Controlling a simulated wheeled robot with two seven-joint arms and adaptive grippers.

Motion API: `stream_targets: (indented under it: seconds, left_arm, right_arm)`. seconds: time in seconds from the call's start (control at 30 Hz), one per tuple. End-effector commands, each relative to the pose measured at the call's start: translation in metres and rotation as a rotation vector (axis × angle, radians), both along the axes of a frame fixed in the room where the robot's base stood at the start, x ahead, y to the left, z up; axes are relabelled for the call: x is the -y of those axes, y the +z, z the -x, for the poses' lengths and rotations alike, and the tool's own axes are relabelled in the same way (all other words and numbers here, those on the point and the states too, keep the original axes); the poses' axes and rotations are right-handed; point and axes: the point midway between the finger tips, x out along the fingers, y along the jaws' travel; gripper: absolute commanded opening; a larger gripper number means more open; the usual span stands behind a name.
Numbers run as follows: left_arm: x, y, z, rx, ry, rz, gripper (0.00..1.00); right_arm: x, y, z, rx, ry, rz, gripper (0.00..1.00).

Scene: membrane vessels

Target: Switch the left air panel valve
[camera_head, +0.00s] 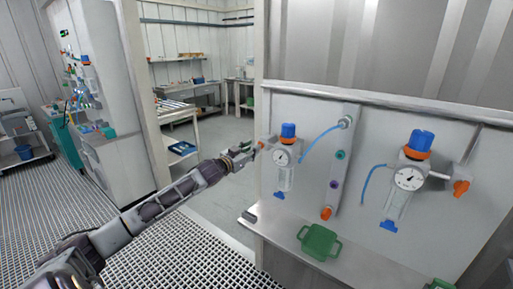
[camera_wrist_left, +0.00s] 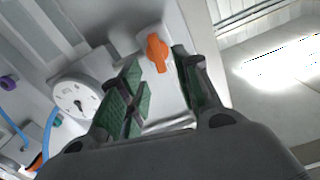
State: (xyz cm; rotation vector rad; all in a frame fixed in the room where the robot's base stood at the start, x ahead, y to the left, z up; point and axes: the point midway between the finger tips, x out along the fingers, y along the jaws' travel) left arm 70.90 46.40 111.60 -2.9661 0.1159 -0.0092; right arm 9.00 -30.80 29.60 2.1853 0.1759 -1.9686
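The left air panel carries a regulator with a blue knob (camera_head: 288,130), an orange collar and a round white gauge (camera_head: 282,157). The gauge also shows in the left wrist view (camera_wrist_left: 75,98). At this unit's left side is the orange valve handle (camera_wrist_left: 157,50), partly hidden by my gripper in the head view. My left gripper (camera_head: 243,156) is at the panel's left edge, close to the handle. In the wrist view its green-padded fingers are apart, with the handle between and just beyond their tips; contact cannot be told. My right gripper is out of view.
A second regulator (camera_head: 408,178) with an orange valve (camera_head: 461,188) is on the right. Between the units, a vertical bar has an orange handle (camera_head: 327,213) at its bottom. Open floor lies left of the panel.

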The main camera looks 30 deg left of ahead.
Motion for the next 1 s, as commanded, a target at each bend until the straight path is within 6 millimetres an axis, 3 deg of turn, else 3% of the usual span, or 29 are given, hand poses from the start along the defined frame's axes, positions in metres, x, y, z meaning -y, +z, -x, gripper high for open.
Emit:
stream_targets:
  seconds: [0.5, 1.0]
  left_arm:
    - [0.002, 0.001, -0.024, 0.001, 0.0, 0.0, 0.33]
    - [0.003, 0.0, -0.038, 0.0, 0.0, -0.001, 0.33]
  right_arm:
    - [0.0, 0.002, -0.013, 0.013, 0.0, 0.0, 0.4]
    - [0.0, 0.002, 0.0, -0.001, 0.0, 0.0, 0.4]
